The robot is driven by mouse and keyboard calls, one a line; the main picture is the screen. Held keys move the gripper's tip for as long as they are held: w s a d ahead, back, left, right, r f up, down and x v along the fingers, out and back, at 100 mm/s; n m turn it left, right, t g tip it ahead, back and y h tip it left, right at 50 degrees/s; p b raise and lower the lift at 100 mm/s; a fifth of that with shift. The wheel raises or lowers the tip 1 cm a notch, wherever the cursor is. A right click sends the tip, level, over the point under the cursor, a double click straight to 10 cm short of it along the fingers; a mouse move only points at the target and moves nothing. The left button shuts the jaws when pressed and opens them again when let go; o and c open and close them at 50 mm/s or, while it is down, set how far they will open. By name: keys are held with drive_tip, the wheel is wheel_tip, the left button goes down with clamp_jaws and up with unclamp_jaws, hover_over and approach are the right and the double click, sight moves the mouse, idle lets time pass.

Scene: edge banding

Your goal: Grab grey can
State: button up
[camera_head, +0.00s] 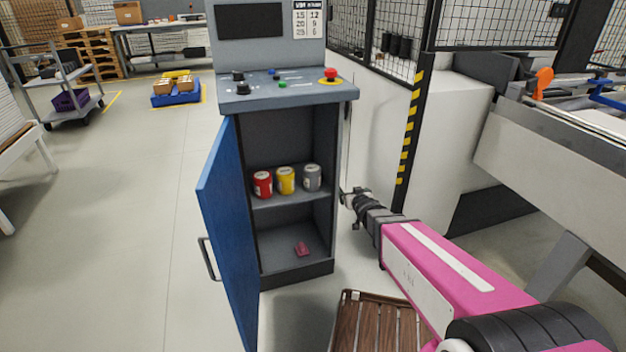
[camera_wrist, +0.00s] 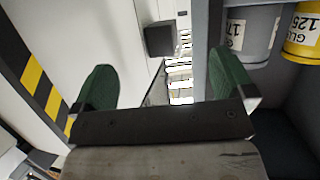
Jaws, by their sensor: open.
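The grey can (camera_head: 312,178) stands upright on the middle shelf of the open cabinet, at the right end of a row. To its left stand a yellow can (camera_head: 285,181) and a red can (camera_head: 262,184). My gripper (camera_head: 348,196) is open and empty, just right of the cabinet's right side wall in the head view. In the wrist view, my gripper (camera_wrist: 165,88) has its green fingertips spread apart. There the grey can (camera_wrist: 250,35) shows at the upper right, outside the fingers and beyond the cabinet's edge, beside the yellow can (camera_wrist: 302,38).
The blue cabinet door (camera_head: 230,230) is swung open to the left. A small pink object (camera_head: 302,248) lies on the cabinet floor. A striped post (camera_head: 412,130) stands right of the cabinet; a wooden-slatted item (camera_head: 375,325) lies below my arm.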

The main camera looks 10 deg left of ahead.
sight(316, 177)
drive_tip(key=a+n+y, duration=0.1)
drive_tip(key=a+y, duration=0.1)
drive_tip(key=a, duration=0.3)
drive_tip(key=w+a+r+n+y, duration=0.1)
drive_tip(key=a+y, duration=0.1)
drive_tip(key=a, duration=0.3)
drive_tip(key=w+a+r+n+y, duration=0.1)
drive_tip(key=a+y, duration=0.1)
drive_tip(key=a, duration=0.3)
drive_tip(key=shift+t, duration=0.4)
drive_tip(key=shift+r+x, duration=0.2)
drive_tip(key=shift+x, duration=1.15)
drive_tip(key=shift+r+x, duration=0.2)
drive_tip(key=shift+x, duration=1.2)
drive_tip(key=shift+d, duration=0.15)
drive_tip(key=c, duration=1.1)
